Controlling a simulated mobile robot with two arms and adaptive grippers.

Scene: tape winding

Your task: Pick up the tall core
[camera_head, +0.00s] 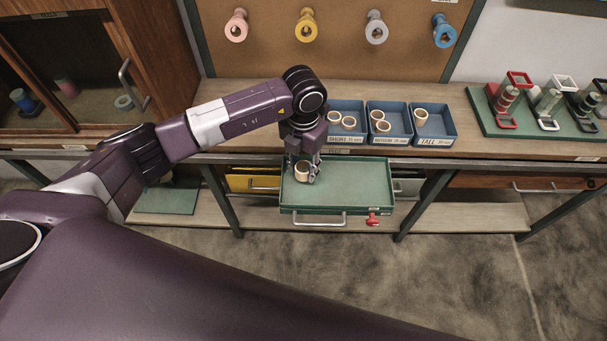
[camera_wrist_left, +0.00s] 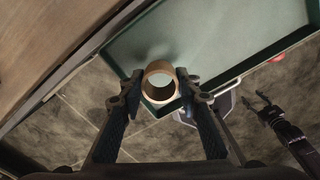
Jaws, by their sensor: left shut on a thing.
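My left gripper (camera_head: 304,172) is shut on a tan ring-shaped core (camera_head: 302,166) at the green drawer. In the left wrist view the core (camera_wrist_left: 160,84) sits between the two fingertips (camera_wrist_left: 160,88), its open end facing the camera. I cannot tell whether it touches the drawer floor, or which size it is. Another tan core (camera_head: 421,117) stands in the blue bin labelled TALL (camera_head: 436,142). My right gripper (camera_wrist_left: 264,106) shows at the right of the left wrist view, its fingers apart and empty.
The green drawer (camera_head: 370,185) is pulled out, with a handle and red knob in front. Blue bins labelled SHORT (camera_head: 345,138) and MEDIUM (camera_head: 391,139) hold more cores. A green rack (camera_head: 490,124) stands right. Tape reels hang on the board (camera_head: 340,55).

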